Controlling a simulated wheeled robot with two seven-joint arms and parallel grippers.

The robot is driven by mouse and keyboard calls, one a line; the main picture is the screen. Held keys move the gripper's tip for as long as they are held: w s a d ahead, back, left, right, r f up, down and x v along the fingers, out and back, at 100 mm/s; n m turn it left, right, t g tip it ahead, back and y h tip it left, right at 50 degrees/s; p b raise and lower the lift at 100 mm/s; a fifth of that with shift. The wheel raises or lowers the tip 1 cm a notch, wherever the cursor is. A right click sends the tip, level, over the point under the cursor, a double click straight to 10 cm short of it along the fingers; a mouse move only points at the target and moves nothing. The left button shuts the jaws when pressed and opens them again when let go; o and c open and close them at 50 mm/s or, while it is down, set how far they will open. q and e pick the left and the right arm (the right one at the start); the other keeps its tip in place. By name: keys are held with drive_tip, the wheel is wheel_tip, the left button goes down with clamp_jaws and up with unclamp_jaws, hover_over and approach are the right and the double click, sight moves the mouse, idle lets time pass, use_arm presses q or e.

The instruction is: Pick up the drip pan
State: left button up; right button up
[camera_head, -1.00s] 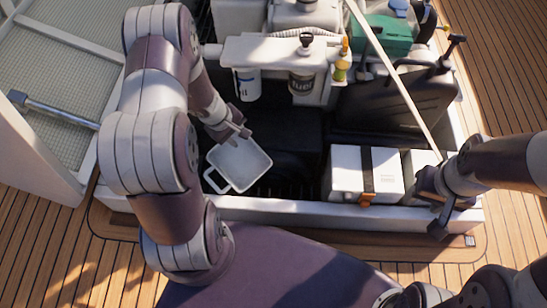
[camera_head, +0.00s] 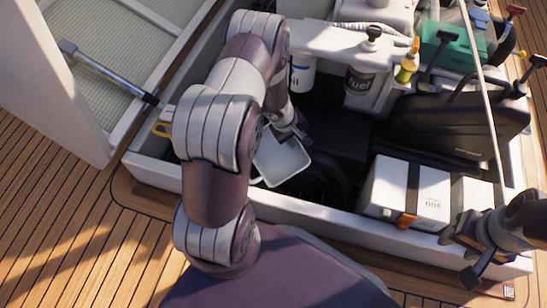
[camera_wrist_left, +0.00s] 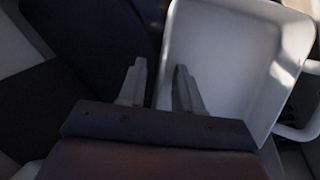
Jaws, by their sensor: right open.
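The drip pan (camera_head: 283,160) is a shallow white tray in the dark engine bay, partly hidden behind my left arm in the head view. In the left wrist view the pan (camera_wrist_left: 225,60) fills the upper right, with its handle loop (camera_wrist_left: 300,128) at the right edge. My left gripper (camera_head: 291,132) is at the pan's far edge. Its fingers (camera_wrist_left: 160,85) are apart, and the pan's side wall seems to run between them; contact is not clear. My right gripper (camera_head: 468,248) is open and empty above the hatch's near right corner.
A white battery box (camera_head: 405,190) with a dark strap stands right of the pan. A fuel filter (camera_head: 361,82) and a white bottle (camera_head: 301,72) hang behind it. A black case (camera_head: 455,120) stands at the right. The white hatch rim (camera_head: 320,217) runs along the front.

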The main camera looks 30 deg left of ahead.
use_arm(q)
clamp_jaws()
drive_tip(key=shift+r, duration=0.1)
idle(1.2)
